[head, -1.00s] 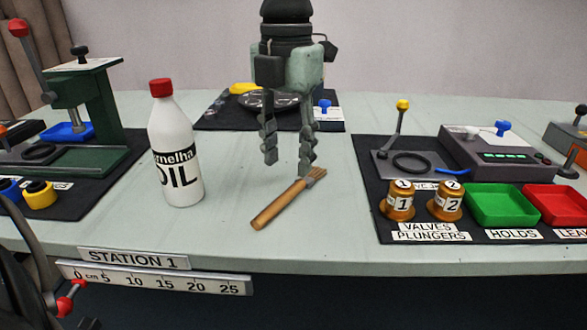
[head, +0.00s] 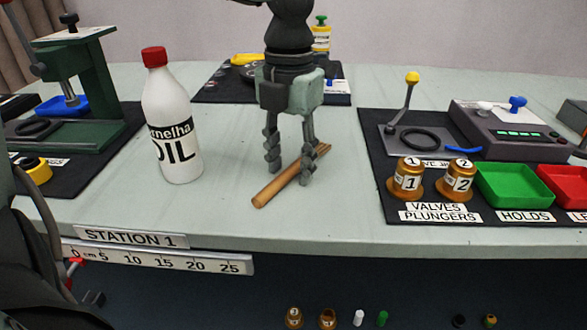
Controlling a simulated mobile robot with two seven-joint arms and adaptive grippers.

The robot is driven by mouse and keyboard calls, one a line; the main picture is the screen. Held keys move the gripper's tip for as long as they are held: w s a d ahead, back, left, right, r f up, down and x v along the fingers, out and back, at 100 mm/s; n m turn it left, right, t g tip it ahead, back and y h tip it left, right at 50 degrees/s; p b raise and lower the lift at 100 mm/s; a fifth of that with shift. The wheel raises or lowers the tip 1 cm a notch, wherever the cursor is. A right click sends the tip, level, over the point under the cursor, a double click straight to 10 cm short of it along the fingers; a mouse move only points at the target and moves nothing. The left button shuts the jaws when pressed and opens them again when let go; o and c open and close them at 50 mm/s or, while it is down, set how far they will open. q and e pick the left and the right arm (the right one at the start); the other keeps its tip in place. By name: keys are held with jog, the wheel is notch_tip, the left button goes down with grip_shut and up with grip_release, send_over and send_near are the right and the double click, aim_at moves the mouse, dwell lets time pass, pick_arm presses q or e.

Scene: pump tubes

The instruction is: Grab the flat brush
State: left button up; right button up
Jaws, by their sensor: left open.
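The flat brush (head: 273,190) lies on the pale table (head: 235,215) near the middle in the head view. Its wooden handle points toward the front left and its bristle end toward the back right. My left gripper (head: 289,168) is open and points down over the brush. One finger is to the left of the brush and the other in front of its bristle end, partly hiding that end. I cannot tell whether either finger touches it. My right gripper is not in view.
A white oil bottle (head: 174,130) with a red cap stands to the left of the brush. A dark mat (head: 372,165) at right holds two valve plungers, a green tray (head: 515,185) and a red tray. The table in front of the brush is clear.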

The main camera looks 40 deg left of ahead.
pick_arm(q)
grip_shut()
jog(key=shift+r, duration=0.15)
